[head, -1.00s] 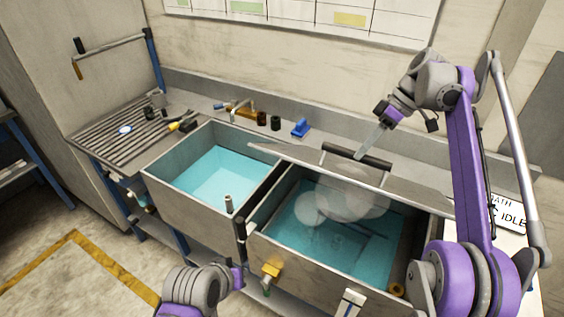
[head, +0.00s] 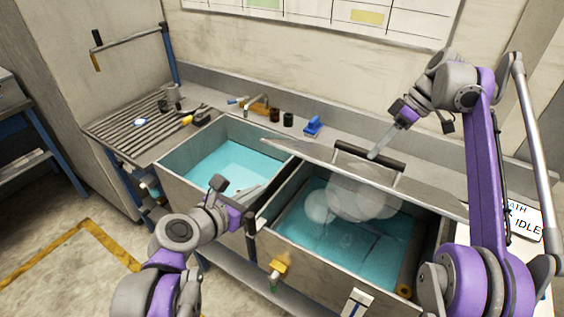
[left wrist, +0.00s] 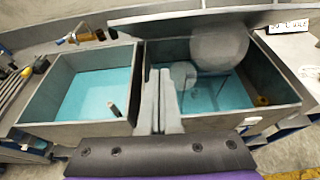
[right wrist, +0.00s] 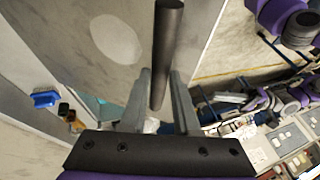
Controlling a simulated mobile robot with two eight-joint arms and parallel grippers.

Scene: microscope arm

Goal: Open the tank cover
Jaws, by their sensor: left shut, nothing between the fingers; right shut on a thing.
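The tank cover (head: 430,198) is a grey panel, raised and tilted at the back of the right tank (head: 330,262), so the tank's front part is uncovered. Its black handle bar (head: 352,152) stands on two brackets. My right gripper (head: 374,156) is shut on this handle. The right wrist view shows the handle (right wrist: 168,45) between the fingers (right wrist: 163,100) and the cover's face (right wrist: 105,70) beside it. My left gripper (head: 256,188) is shut and empty near the wall between the two tanks. Its closed fingers (left wrist: 160,100) show in the left wrist view.
White steam (head: 350,198) rises over blue liquid in the right tank. The open left tank (head: 190,190) also holds blue liquid. A blue object (head: 313,126) and dark cups (head: 288,119) stand on the back ledge. A yellow valve (head: 278,268) sticks out in front.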

